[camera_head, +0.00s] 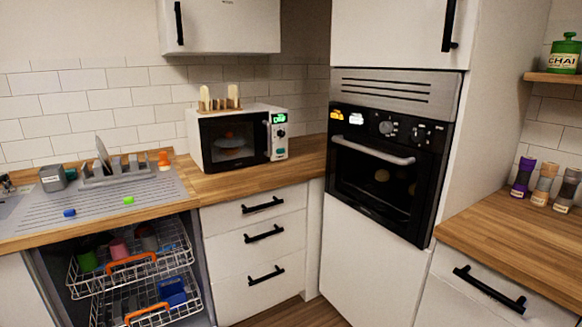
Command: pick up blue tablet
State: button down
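A small blue tablet (69,212) lies on the grey ribbed draining board (110,215) at the left of the counter, near its front edge. A small green block of similar size (128,200) lies to its right, apart from it. My gripper does not show in this view.
Below the board, the dishwasher is open with its racks (135,270) out, holding cups and blue items. A dish rack (110,175), a grey container (53,178) and an orange object (164,160) stand behind the tablet. A microwave (240,137) stands to the right.

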aim_at(68, 213)
jog(key=u, duration=1.25)
